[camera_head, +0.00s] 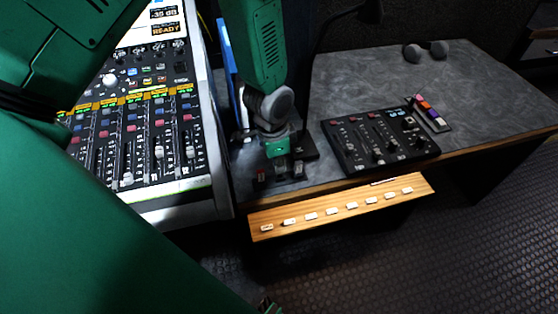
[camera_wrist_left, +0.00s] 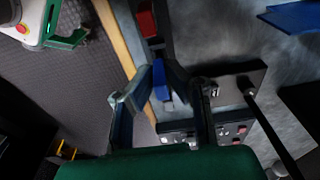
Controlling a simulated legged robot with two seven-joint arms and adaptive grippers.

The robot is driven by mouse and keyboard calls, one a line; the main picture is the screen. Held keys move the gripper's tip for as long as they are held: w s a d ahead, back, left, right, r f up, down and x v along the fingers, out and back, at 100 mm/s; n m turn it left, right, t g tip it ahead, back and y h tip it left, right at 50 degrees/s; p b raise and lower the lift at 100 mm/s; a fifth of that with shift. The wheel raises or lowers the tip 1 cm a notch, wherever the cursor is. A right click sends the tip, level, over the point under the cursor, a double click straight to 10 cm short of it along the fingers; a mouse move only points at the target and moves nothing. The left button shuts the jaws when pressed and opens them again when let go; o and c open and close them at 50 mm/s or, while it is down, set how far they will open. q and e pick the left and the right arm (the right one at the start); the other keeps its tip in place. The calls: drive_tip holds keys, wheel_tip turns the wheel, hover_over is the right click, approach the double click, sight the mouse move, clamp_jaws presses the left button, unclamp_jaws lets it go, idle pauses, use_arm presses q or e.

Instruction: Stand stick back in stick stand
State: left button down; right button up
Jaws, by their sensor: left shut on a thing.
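My left gripper (camera_head: 280,174) points down over the front of the grey desk, and its fingers also show in the wrist view (camera_wrist_left: 160,95). It is shut on a small blue stick (camera_wrist_left: 160,80), seen between the fingers. A narrow black stand (camera_wrist_left: 162,45) with a red stick (camera_wrist_left: 146,19) lies just beyond and partly under the fingers. I cannot tell whether the blue stick's lower end is in the stand or above it. The red stick also shows by the fingertips in the head view (camera_head: 262,174). My right gripper is not in view.
A large mixing console (camera_head: 140,120) stands left of the gripper. A small black control panel (camera_head: 380,140) lies to its right, with a colored strip (camera_head: 430,112) beside it. A wooden shelf with white labels (camera_head: 340,208) juts out in front. A black base with a post (camera_wrist_left: 238,90) stands close by.

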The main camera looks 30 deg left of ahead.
use_arm(q)
drive_tip(key=shift+f+b, duration=0.6)
drive_tip(key=shift+f, duration=0.55)
drive_tip(key=c, duration=1.5)
unclamp_jaws()
drive_tip(key=shift+r, duration=0.15)
wheel_tip(320, 180, up, 12)
drive_tip(key=s, duration=0.1)
drive_tip(key=shift+a+f, duration=0.25)
drive_tip(key=shift+a, duration=0.05)
